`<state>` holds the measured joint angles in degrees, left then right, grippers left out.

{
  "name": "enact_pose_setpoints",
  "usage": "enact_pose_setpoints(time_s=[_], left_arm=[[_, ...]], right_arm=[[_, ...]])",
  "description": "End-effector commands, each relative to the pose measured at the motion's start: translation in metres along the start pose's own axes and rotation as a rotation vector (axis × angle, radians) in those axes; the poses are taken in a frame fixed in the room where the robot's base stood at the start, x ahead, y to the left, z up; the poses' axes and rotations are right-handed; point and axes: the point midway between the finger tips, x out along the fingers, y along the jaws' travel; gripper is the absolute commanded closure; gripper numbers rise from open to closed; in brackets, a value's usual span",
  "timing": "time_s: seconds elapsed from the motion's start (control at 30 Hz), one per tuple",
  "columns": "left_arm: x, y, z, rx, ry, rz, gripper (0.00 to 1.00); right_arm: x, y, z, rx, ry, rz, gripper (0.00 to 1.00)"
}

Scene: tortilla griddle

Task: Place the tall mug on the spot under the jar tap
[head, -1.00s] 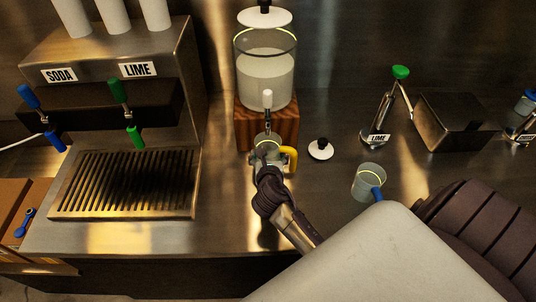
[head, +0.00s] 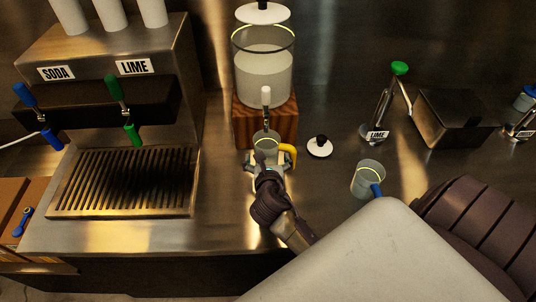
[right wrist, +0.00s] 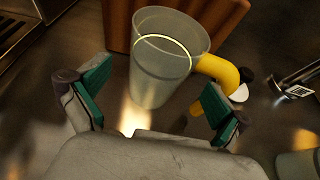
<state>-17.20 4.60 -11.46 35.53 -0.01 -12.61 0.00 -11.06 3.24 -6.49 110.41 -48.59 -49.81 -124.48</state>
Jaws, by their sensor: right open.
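The tall mug, clear with a yellow handle, stands upright on the steel counter in front of the jar's wooden stand, below the tap, in the head view (head: 265,142). It also shows in the right wrist view (right wrist: 160,75). My right gripper (head: 265,166) is open just in front of the mug. In the right wrist view its green-padded fingers (right wrist: 152,98) are spread wide, with the mug beyond them and clear of both pads. My left gripper is not in view.
A soda and lime dispenser with a drip grate (head: 125,180) stands at left. A black-knobbed white lid (head: 319,147) and a blue-handled mug (head: 367,178) sit to the right.

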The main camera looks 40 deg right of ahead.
Motion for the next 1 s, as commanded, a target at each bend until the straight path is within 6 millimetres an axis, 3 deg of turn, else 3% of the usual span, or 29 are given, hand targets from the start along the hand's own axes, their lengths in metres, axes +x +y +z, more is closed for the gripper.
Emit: enact_pose_setpoints(time_s=[0.2,0.4,1.0], left_arm=[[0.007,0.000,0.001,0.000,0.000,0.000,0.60],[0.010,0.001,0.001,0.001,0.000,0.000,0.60],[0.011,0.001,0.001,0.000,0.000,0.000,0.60]], right_arm=[[-0.048,0.000,-0.002,0.002,0.002,0.002,0.00],[-0.076,0.000,-0.001,0.001,0.001,0.001,0.00],[-0.084,0.000,0.000,0.001,0.001,0.000,0.00]])
